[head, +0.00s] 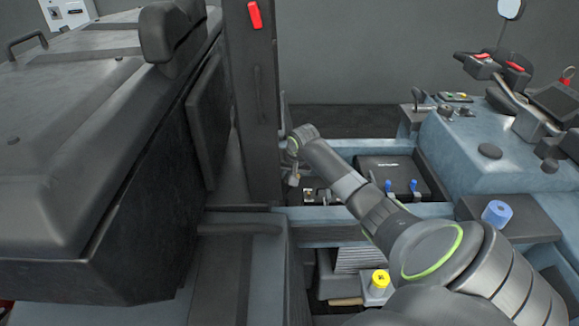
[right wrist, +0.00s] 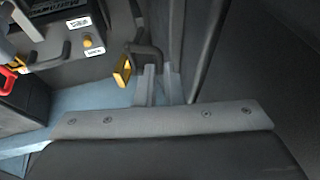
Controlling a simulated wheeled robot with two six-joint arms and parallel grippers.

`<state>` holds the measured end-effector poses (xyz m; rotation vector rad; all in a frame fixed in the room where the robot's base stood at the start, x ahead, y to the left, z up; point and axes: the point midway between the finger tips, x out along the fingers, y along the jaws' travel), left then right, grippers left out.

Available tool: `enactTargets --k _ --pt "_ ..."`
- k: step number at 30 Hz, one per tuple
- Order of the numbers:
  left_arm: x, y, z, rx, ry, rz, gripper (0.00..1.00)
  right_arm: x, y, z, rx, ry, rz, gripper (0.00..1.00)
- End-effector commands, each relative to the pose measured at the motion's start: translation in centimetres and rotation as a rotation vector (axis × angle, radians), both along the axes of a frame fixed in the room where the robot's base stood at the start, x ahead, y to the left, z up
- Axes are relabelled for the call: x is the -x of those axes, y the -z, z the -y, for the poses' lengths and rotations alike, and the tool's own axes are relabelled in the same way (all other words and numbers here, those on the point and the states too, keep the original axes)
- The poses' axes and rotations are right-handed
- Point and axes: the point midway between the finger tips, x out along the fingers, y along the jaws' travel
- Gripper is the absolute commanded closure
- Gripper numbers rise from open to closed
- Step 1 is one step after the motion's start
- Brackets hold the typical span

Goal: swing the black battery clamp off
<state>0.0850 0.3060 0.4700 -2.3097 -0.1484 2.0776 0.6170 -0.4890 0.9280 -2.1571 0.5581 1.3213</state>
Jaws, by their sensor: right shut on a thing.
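My right gripper (head: 293,178) reaches down into the narrow bay beside the dark upright post, small and partly hidden in the head view. In the right wrist view my right gripper (right wrist: 158,82) is shut on a dark bent bar (right wrist: 146,50), which appears to be the black battery clamp; its exact shape is partly hidden. A yellow piece (right wrist: 122,70) sits beside the bar's left end. A black battery-like box (head: 388,168) with a white label lies right of the gripper in the head view. My left gripper is out of view.
The dark upright post (head: 255,110) stands close left of my gripper. A panel with a yellow button (right wrist: 87,41) and white labels is near the fingers. Blue rails edge the bay.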

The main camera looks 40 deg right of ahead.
Motion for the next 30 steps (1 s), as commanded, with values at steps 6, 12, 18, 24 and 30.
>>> enactTargets --k 6,12,18,24,30 --pt "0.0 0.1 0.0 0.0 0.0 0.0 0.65 -0.1 0.0 0.0 0.001 -0.001 0.004 1.0" --pt "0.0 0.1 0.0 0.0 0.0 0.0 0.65 0.0 0.0 0.0 0.001 -0.001 0.002 0.7" --pt "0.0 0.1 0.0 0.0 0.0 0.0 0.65 0.0 0.0 0.1 0.002 0.0 0.001 0.7" --pt "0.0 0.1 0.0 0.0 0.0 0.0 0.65 0.3 -0.7 0.1 0.003 -0.001 0.004 0.7" --pt "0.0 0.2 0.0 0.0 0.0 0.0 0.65 1.5 -3.3 -0.1 0.006 -0.002 0.005 0.7"
